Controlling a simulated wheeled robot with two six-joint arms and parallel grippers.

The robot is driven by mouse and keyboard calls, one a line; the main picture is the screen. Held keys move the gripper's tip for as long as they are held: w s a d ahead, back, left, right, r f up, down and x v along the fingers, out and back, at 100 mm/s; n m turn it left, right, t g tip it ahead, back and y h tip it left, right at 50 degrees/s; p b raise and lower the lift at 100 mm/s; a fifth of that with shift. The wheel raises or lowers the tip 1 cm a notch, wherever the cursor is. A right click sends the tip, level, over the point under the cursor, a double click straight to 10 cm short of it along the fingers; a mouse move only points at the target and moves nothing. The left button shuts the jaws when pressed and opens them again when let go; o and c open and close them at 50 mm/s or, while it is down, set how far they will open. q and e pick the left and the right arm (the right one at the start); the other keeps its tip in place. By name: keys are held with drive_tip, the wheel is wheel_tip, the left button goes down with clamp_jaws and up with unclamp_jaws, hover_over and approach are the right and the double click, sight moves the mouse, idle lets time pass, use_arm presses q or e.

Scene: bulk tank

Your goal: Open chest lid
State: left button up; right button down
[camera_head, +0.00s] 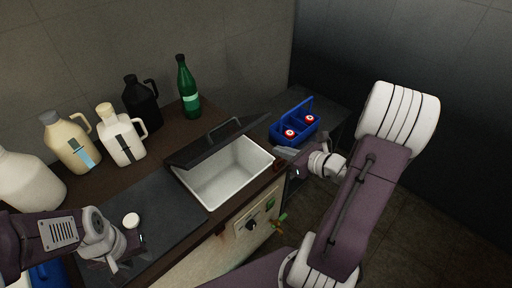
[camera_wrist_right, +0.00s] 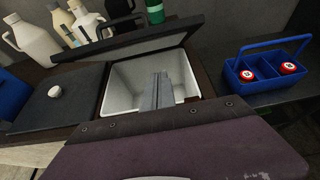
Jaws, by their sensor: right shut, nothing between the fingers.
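The chest (camera_head: 226,183) is a white-lined bin set into the dark counter, and I can see into its empty-looking inside. Its dark lid (camera_head: 205,148) with a bar handle (camera_head: 224,128) is raised at a tilt along the back edge. The lid also shows raised in the right wrist view (camera_wrist_right: 135,44). My right gripper (camera_head: 284,153) is shut and empty at the chest's right side; in the wrist view its fingers (camera_wrist_right: 161,88) appear in front of the chest opening. My left gripper (camera_head: 126,262) is low over the counter's front left, away from the lid; its jaw gap is unclear.
A black jug (camera_head: 141,104), a green bottle (camera_head: 188,92) and several pale jugs stand along the wall behind. A blue carrier (camera_head: 295,126) with red-and-white items sits on a side table at right. A small white round object (camera_head: 131,220) lies on the dark panel left of the chest.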

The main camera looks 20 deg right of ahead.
drive_tip(key=w+a+p, duration=0.1)
drive_tip(key=w+a, duration=0.2)
drive_tip(key=w, duration=0.8)
drive_tip(key=shift+a+f, duration=0.35)
drive_tip(key=shift+f, duration=0.05)
